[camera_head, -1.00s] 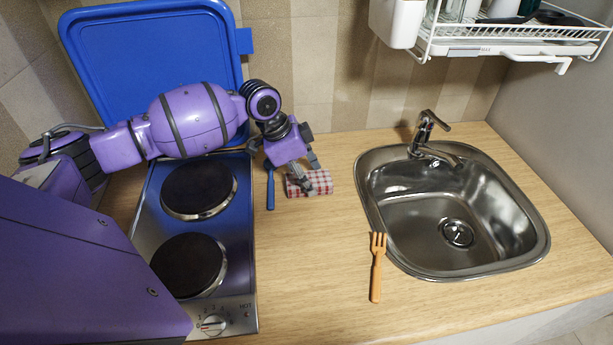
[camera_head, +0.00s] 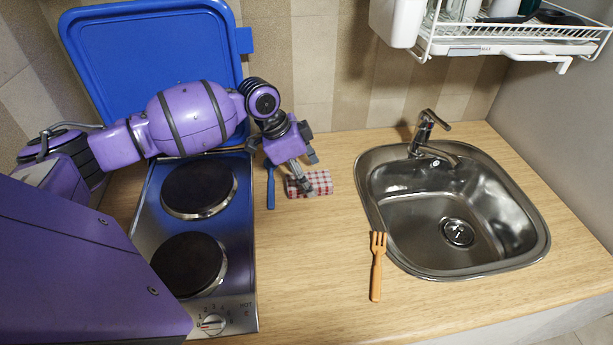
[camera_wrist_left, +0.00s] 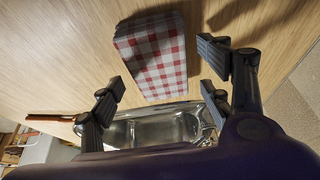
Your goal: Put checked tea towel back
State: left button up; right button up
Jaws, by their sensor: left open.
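The checked tea towel (camera_head: 318,184), red and white and folded, lies on the wooden counter between the hob and the sink. It also shows in the left wrist view (camera_wrist_left: 158,62), ahead of and between the two fingers. My left gripper (camera_head: 303,186) is at the towel in the head view, with its fingers covering part of the towel. In the left wrist view my left gripper (camera_wrist_left: 162,82) is open, with its fingers wide apart and the towel not clamped. My right gripper is not in view.
A blue-handled item (camera_head: 270,188) lies just left of the towel. A wooden fork (camera_head: 376,270) lies by the sink (camera_head: 460,205). A dish rack (camera_head: 510,40) hangs above right.

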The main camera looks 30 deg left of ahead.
pick_arm(q)
jog(key=v, duration=1.1)
jog(key=shift+r, duration=0.2)
jog(key=shift+s, duration=0.1)
